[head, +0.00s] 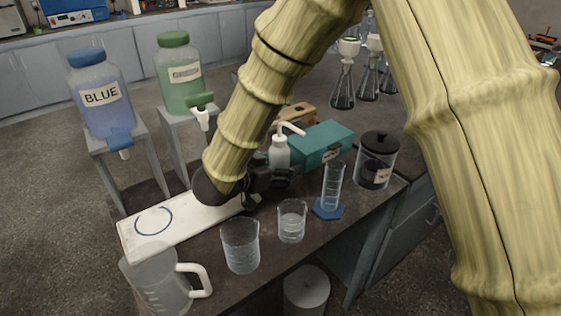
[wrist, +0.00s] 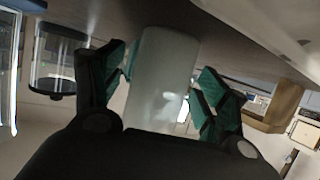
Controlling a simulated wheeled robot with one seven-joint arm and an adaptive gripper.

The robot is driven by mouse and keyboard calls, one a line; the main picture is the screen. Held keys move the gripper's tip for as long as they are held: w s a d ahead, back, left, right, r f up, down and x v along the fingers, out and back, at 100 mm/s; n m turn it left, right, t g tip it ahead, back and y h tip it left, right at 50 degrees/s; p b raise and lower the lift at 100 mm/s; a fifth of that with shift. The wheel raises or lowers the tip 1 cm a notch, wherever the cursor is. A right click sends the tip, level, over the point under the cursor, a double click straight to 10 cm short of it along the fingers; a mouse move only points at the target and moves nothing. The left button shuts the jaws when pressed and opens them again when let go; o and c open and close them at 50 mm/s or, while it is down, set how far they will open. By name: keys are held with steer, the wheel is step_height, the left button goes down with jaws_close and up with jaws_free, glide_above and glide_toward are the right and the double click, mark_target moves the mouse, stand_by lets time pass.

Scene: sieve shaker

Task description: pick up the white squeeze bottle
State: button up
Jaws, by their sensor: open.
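The white squeeze bottle (head: 279,152) stands upright on the bench in the head view, with a bent white spout on top. My gripper (head: 272,178) is low beside it, on its near side, and hides its lower part. In the wrist view the pale bottle body (wrist: 160,80) is between the two green-padded fingers of my gripper (wrist: 163,75). The fingers are open, one on either side of the bottle. Whether either pad touches it is hard to tell.
A teal box (head: 322,143) stands right behind the bottle. A black-lidded jar (head: 377,162), a graduated cylinder (head: 333,187) and two beakers (head: 291,221) (head: 240,246) stand to the right and in front. A white plate (head: 180,222) lies to the left.

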steer(key=shift+c, duration=0.5)
steer(key=c, duration=0.6)
steer(key=shift+r, duration=0.15)
